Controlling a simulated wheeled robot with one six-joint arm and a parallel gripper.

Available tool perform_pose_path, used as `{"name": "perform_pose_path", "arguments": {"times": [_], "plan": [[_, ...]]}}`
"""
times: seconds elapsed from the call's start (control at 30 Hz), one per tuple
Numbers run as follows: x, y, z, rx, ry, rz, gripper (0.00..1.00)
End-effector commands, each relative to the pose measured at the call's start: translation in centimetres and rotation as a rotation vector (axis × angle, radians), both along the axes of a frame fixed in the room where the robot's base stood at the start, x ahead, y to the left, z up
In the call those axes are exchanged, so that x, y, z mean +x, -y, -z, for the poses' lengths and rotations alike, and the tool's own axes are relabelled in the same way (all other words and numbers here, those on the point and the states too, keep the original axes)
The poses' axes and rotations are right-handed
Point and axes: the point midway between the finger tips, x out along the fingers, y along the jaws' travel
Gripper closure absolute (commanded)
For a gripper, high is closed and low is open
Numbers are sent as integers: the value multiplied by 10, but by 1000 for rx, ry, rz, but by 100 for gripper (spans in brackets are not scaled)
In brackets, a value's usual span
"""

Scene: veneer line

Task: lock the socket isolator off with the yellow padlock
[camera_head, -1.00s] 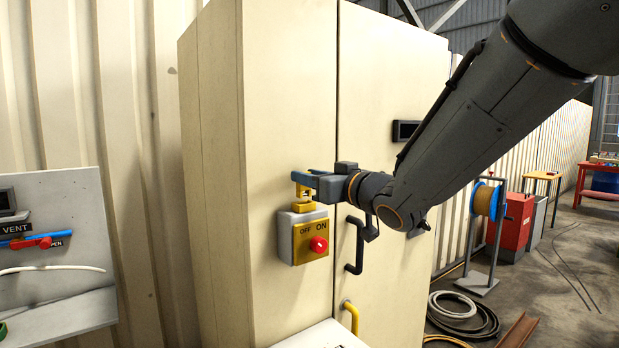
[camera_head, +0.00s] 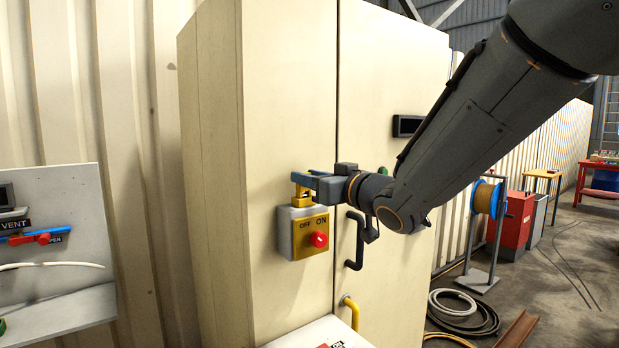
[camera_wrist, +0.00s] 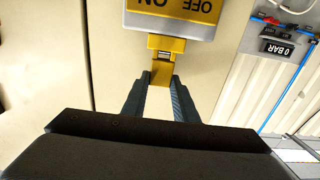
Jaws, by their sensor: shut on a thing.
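The socket isolator (camera_head: 303,238) is a grey box with a yellow front marked OFF and ON, fixed to the cream cabinet. Its round red knob (camera_head: 319,240) sits below the ON mark; I cannot tell which way it points. My gripper (camera_head: 302,181) is shut on the yellow padlock (camera_head: 301,191) just above the box. In the wrist view, the padlock body (camera_wrist: 162,73) lies between my fingertips, and its shackle end meets the yellow tab (camera_wrist: 167,42) on the isolator's edge. I cannot tell whether the shackle passes through the tab.
A black door handle (camera_head: 354,240) stands out right of the isolator, below my wrist. A white panel (camera_head: 75,190) with a red and blue VENT valve is at the left. A cable reel (camera_head: 486,198) and hoses (camera_head: 463,312) are on the floor at right.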

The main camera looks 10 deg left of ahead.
Motion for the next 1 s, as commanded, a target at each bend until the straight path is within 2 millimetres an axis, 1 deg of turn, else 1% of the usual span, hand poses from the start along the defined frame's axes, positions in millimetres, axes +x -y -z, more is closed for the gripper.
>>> {"name": "perform_pose_path", "arguments": {"times": [0.63, 0.67, 0.7, 0.77, 1.0], "plan": [[0, 0, 14, -1, -1, 0, 98], [0, 0, 14, -1, -1, 0, 69], [0, 0, 14, -1, -1, 0, 62], [0, 0, 14, -1, -1, 0, 52], [0, 0, 14, -1, -1, 0, 52]]}}
